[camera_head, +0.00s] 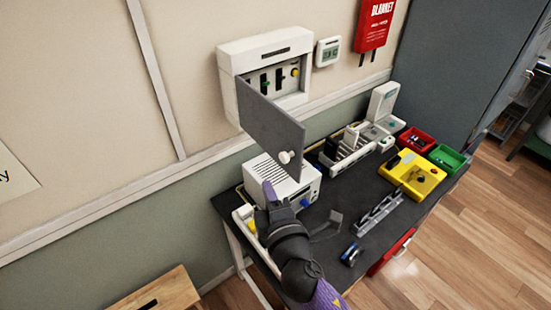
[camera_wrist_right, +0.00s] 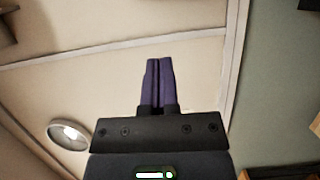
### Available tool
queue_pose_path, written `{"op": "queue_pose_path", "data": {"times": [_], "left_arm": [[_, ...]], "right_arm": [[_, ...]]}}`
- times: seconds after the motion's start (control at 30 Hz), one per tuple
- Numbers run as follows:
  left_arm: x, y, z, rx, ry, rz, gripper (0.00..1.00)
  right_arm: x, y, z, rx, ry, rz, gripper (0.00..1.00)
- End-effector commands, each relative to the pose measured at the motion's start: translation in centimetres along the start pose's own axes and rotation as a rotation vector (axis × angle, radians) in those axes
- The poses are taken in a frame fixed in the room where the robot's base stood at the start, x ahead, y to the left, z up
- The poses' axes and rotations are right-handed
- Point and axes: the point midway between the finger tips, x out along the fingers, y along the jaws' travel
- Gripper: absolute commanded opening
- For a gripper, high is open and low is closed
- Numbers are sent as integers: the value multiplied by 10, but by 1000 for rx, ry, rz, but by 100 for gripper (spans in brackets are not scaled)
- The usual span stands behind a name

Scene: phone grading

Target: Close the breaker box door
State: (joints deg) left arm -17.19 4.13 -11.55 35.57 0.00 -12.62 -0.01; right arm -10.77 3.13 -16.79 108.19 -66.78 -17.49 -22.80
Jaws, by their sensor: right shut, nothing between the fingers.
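The white breaker box (camera_head: 236,62) is mounted on the wall, with switches and a yellow knob showing inside. Its grey door (camera_head: 268,120) stands open, swung out from the box's left side. A round white knob (camera_head: 285,157) sits near the door's free lower corner. My right gripper (camera_head: 269,192) is shut and empty, below and a little left of the knob, apart from it as far as I can tell. The purple fingers (camera_wrist_right: 160,85) are pressed together in the wrist view, pointing at the bare wall. My left gripper is not in view.
A dark workbench (camera_head: 335,215) stands below the box. On it are a white vented unit (camera_head: 308,182), a yellow device (camera_head: 412,175), a red bin (camera_head: 416,139) and a green bin (camera_head: 445,157). A red blanket box (camera_head: 373,25) hangs on the wall. A wooden stool (camera_head: 160,293) is at lower left.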

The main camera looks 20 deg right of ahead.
Motion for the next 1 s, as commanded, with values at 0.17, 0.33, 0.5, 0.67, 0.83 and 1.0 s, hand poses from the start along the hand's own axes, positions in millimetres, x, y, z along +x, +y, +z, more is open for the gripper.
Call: {"op": "queue_pose_path", "data": {"times": [0.17, 0.33, 0.5, 0.67, 0.83, 1.0], "left_arm": [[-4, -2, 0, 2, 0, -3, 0], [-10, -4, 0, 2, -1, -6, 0], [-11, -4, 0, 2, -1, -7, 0], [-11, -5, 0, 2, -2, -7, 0], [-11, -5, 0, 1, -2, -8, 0], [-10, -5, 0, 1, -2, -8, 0]], "right_arm": [[40, 1, 0, 1, -1, 0, 0], [55, 1, 20, -2, -1, -3, 0], [59, 0, 36, 1, 0, -2, 0], [60, -1, 39, 2, 0, -3, 0], [60, -1, 39, 3, 0, -3, 0], [60, -1, 42, 0, 10, -3, 0]]}}
